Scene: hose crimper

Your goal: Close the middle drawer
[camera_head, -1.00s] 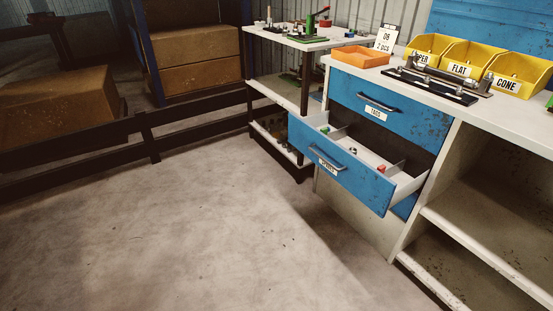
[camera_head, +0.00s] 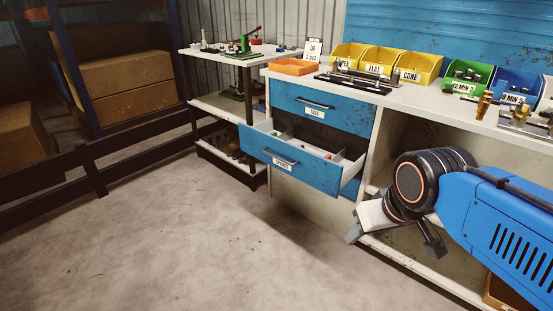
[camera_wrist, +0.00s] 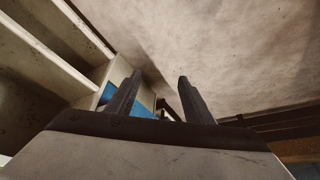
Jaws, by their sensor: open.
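The middle drawer (camera_head: 315,173) is pulled out of the bench cabinet. It has a blue front, a grey bar handle (camera_head: 280,157) and a white label. A few small parts lie in its divided tray. My gripper (camera_head: 394,240) is to the right of the drawer in the head view, apart from it and in front of the open shelves. Its fingers are spread and empty, as the wrist view (camera_wrist: 159,78) also shows. In the wrist view a blue patch shows partly behind the left finger; I cannot tell which drawer it belongs to.
The top drawer (camera_head: 325,113) is shut above the middle one. Open shelves (camera_head: 402,140) are right of the drawers. The benchtop holds an orange tray (camera_head: 294,66) and several coloured bins. A side table (camera_head: 205,53) stands left. The floor (camera_head: 180,230) in front is clear.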

